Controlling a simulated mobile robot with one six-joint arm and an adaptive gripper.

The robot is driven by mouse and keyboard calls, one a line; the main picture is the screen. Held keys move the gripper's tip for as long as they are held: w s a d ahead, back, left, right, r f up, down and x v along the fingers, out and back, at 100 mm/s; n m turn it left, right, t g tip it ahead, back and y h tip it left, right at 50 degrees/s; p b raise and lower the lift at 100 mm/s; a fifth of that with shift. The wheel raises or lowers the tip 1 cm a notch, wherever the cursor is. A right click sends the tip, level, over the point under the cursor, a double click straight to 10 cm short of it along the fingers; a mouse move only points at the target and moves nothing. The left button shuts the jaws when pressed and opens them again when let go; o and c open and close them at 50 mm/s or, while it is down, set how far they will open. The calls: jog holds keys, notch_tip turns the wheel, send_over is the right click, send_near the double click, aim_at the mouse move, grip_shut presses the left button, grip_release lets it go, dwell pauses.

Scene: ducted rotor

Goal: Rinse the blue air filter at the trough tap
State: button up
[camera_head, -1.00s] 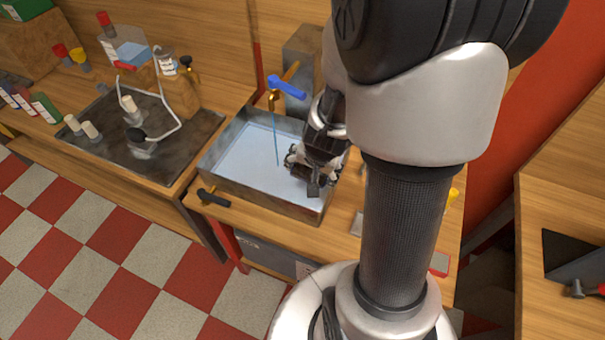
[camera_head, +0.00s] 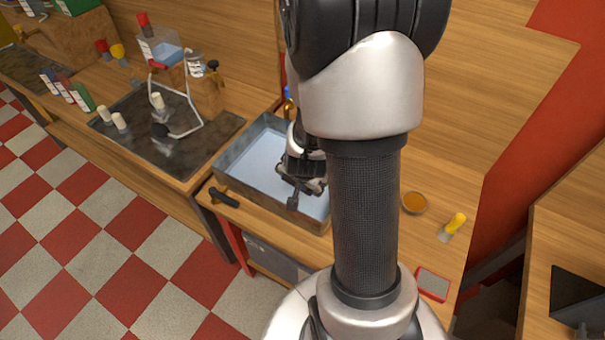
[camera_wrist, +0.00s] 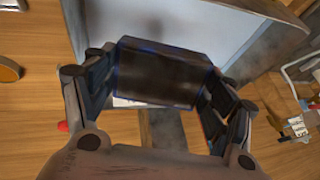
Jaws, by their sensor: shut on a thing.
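My gripper (camera_wrist: 160,85) is shut on the air filter (camera_wrist: 162,75), a dark, grimy block with thin blue edges, seen close up in the wrist view. In the head view my gripper (camera_head: 302,180) hangs over the right part of the metal trough (camera_head: 238,154), near its front wall. The trough has a pale blue inside, which also shows beyond the filter in the wrist view. Of the tap (camera_head: 289,104), only a bit of blue and brass shows behind my arm. Its spout is hidden, and I cannot tell whether water runs now.
A black-handled tool (camera_head: 223,197) lies by the trough's front left corner. To the right are an amber bowl (camera_head: 414,203), a yellow-handled brush (camera_head: 453,226) and a red-edged pad (camera_head: 432,284).

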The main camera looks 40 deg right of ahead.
jog(key=shift+w+d+f, duration=0.2)
jog(key=shift+w+d, duration=0.3)
jog(key=shift+w, duration=0.25)
jog(key=w+d+f+p, duration=0.2)
jog(key=w+d, duration=0.3)
jog(key=w, duration=0.3)
jog(key=shift+d, duration=0.35)
jog(key=shift+d, duration=0.1)
jog(key=shift+s+d+b, duration=0.4)
jog(key=shift+b, duration=0.3)
jog(key=shift+w+a+r+p, duration=0.1)
jog(key=shift+w+a+p, duration=0.1)
jog(key=shift+p, duration=0.15)
jog(key=shift+w+a+p, duration=0.2)
jog(key=shift+a+p, duration=0.1)
jog(key=shift+p, duration=0.1)
jog(key=shift+s+d+b, duration=0.1)
jog(key=shift+d+b, duration=0.05)
jog(key=shift+b, duration=0.15)
